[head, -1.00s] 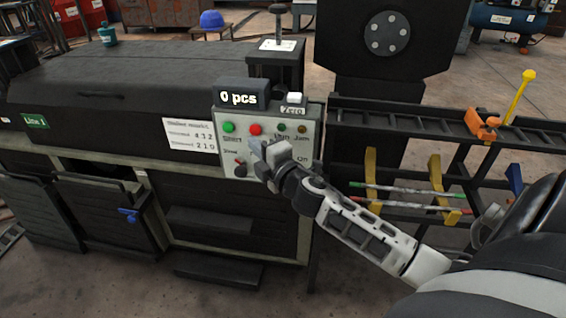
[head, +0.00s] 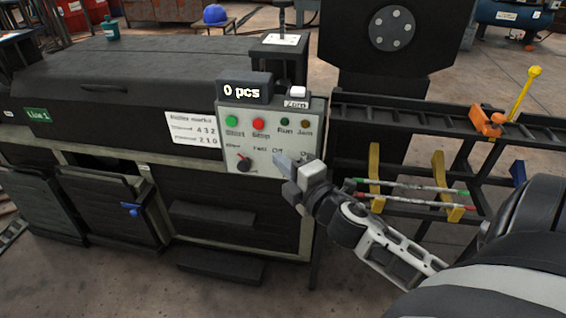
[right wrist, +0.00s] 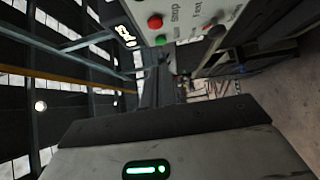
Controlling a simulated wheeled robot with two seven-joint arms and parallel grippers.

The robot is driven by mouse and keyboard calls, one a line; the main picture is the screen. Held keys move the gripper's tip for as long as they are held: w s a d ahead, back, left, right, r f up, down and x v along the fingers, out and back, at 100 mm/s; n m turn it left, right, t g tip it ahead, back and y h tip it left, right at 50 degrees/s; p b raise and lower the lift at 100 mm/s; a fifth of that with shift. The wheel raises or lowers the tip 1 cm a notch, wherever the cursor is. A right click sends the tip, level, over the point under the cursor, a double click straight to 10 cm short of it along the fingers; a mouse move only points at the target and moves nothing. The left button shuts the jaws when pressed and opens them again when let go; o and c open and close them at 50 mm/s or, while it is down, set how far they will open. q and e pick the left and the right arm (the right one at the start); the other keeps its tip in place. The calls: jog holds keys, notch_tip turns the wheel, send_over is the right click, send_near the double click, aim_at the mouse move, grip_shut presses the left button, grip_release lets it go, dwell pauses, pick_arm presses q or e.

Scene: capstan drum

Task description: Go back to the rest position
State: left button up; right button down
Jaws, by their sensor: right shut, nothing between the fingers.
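My right gripper (head: 284,163) is shut and empty. In the head view it is in front of the lower right part of the grey control panel (head: 273,130), to the right of the black knob (head: 244,164), and it appears apart from the panel. The panel has a green button (head: 232,121), a red button (head: 258,123) and two small dark lamps. In the right wrist view the red button (right wrist: 155,21) and the knob (right wrist: 216,31) show at the top. My left gripper is not in view.
A counter display (head: 243,90) reading "0 pcs" and a white Zero button (head: 298,91) top the panel. On the right stand a black rack (head: 420,125) with an orange clamp (head: 486,124), yellow brackets (head: 374,170) and rods (head: 415,188). Floor is open in front.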

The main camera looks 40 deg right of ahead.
dwell(0.4)
